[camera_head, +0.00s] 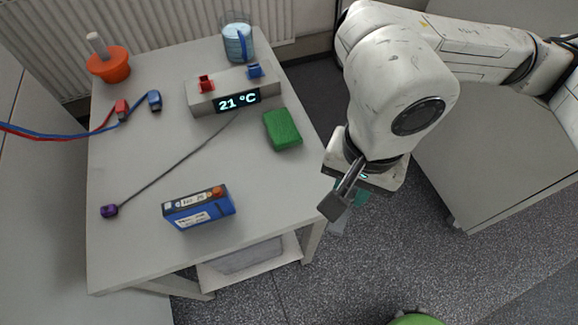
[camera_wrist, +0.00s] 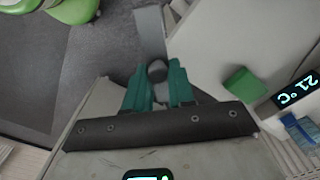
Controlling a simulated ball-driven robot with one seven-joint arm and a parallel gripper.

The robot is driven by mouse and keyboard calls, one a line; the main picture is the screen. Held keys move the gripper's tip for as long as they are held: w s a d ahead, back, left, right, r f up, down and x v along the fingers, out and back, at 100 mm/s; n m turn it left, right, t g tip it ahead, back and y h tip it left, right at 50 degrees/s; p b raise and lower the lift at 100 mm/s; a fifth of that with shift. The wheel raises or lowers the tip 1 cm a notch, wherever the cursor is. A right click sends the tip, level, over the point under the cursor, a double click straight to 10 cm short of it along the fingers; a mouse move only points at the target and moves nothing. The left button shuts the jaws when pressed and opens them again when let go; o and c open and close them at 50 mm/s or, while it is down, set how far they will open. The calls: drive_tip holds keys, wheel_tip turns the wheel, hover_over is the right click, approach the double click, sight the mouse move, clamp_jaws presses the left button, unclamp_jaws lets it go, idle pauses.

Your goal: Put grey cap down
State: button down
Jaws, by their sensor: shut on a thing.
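My gripper (camera_wrist: 157,80) has teal fingers and is shut on a small dark grey cap (camera_wrist: 157,71), which shows between the fingertips in the wrist view. In the head view my gripper (camera_head: 352,200) hangs off the right edge of the table, above the floor; the cap cannot be made out clearly there. The light grey table (camera_head: 140,245) is to the left of my gripper.
A blue battery (camera_head: 200,210) with an orange-red terminal stands near the table's front. A green block (camera_head: 282,129), a cycler showing 21 °C (camera_head: 225,92), a glass container (camera_head: 238,42) and an orange pot (camera_head: 110,66) stand farther back. A purple-ended cable (camera_head: 110,211) crosses the table. The front right is clear.

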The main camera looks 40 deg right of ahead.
drive_tip(key=w+a+f+p, duration=0.1)
drive_tip(key=w+f+p, duration=0.15)
drive_tip(key=w, duration=0.45)
hover_over(289, 181)
drive_tip(key=f, duration=0.6)
drive_tip(key=shift+s+f, duration=0.1)
drive_tip(key=shift+s, duration=0.25)
drive_tip(key=shift+w+f+p, duration=0.15)
drive_tip(key=shift+f+p, duration=0.05)
drive_tip(key=shift+f, duration=0.55)
drive_tip(key=shift+w+f+p, duration=0.15)
drive_tip(key=shift+f, duration=1.1)
drive_tip(key=shift+f, duration=0.1)
drive_tip(key=c, duration=1)
unclamp_jaws()
drive_tip(key=shift+o, duration=0.2)
wheel_tip(289, 181, up, 12)
drive_tip(key=b, duration=0.1)
